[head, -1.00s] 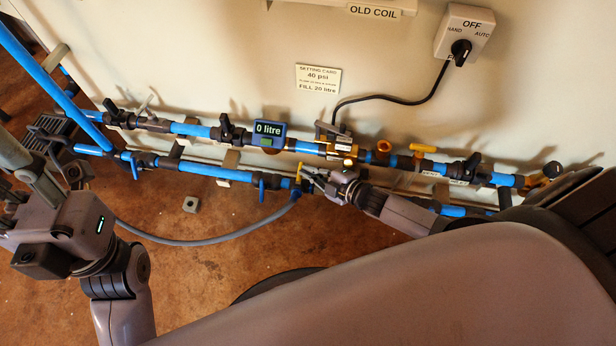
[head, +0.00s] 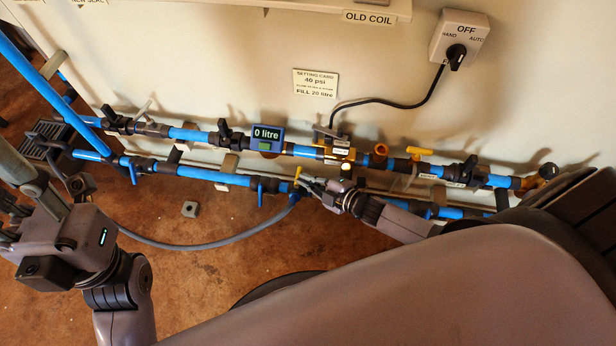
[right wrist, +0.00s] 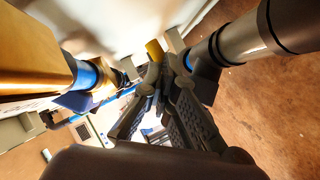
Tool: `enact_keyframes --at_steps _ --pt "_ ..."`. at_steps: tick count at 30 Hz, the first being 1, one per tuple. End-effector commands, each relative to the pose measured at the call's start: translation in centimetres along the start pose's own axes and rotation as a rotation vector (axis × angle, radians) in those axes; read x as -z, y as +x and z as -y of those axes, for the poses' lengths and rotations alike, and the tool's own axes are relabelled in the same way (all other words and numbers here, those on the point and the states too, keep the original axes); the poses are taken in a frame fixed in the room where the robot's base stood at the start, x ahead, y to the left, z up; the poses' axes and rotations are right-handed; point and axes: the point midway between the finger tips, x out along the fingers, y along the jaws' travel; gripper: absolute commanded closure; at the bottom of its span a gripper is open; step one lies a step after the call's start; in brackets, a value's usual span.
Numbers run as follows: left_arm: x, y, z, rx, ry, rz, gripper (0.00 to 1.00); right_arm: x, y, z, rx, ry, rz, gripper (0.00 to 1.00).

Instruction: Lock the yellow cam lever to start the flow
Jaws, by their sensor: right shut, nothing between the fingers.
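The yellow cam lever (head: 298,172) is a small upright yellow piece on the lower blue pipe, just above where a grey hose joins. In the right wrist view a yellow piece (right wrist: 154,49) shows just beyond the fingertips. My right gripper (head: 304,183) is shut and empty, with its tips right beside the lever; I cannot tell whether they touch it. Its closed fingers also show in the right wrist view (right wrist: 158,78). My left gripper (head: 10,212) is at the left edge, partly cut off, away from the pipes; its fingers are unclear.
A meter (head: 267,138) reading "0 litre" sits on the upper pipe. Another yellow handle (head: 420,150) is farther right. The grey hose (head: 205,243) curves over the brown floor. A switch box (head: 461,40) on the wall points to OFF.

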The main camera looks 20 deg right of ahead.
Motion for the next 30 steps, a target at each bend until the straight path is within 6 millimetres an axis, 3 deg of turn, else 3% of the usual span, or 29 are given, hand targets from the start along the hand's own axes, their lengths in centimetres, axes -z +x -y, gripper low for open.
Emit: enact_keyframes --at_steps 8,21,30 --pt "-0.1 0.0 0.1 0.001 0.002 0.004 0.61 -0.1 -1.2 0.1 0.002 0.0 0.001 1.0" --pt "0.0 0.1 0.0 0.001 0.001 0.0 0.61 0.0 -9.7 0.1 0.003 0.001 0.0 1.0" --pt "0.0 0.1 0.0 0.001 0.001 0.0 0.61 0.0 -12.0 0.0 0.0 0.0 0.0 1.0"
